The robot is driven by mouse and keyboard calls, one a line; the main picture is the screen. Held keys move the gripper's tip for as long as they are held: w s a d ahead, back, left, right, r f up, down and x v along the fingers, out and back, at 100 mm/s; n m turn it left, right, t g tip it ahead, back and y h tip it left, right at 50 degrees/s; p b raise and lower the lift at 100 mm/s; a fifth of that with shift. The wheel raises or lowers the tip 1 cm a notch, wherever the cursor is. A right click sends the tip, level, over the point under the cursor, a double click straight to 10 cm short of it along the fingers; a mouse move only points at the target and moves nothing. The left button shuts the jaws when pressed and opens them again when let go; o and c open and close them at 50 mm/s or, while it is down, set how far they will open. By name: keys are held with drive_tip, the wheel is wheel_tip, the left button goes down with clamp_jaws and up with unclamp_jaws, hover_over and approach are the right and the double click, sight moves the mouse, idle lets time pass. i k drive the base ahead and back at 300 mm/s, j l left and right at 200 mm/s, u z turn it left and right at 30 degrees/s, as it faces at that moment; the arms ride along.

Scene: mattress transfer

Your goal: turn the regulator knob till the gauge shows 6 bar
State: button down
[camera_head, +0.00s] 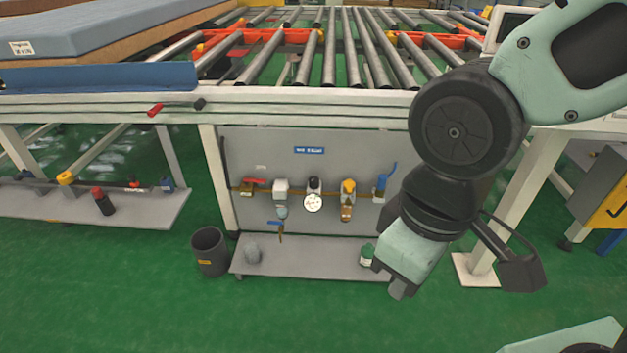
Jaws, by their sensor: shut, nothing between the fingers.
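The pressure gauge (313,203) is a small round white dial on the grey panel under the roller conveyor. Its needle and figures are too small to read. A dark knob (314,183) sits just above the dial and looks like the regulator knob. My gripper (399,291) hangs at the right, pointing down, lower than the gauge and well to its right. It is shut and empty, apart from the knob. My arm covers the panel's right edge.
Along the pipe are a red-handled valve (254,181), a grey-white unit (281,186), a yellow-topped unit (347,190) and a blue-handled valve (382,184). Below is a shelf (310,262) with a green-white can (367,255). A dark bin (210,252) stands left. The front floor is clear.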

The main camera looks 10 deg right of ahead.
sight(314, 182)
drive_tip(key=i+j+z, duration=0.1)
drive_tip(key=i+z, duration=0.35)
drive_tip(key=i+j+z, duration=0.4)
drive_tip(key=i, duration=0.2)
drive_tip(key=l, duration=0.1)
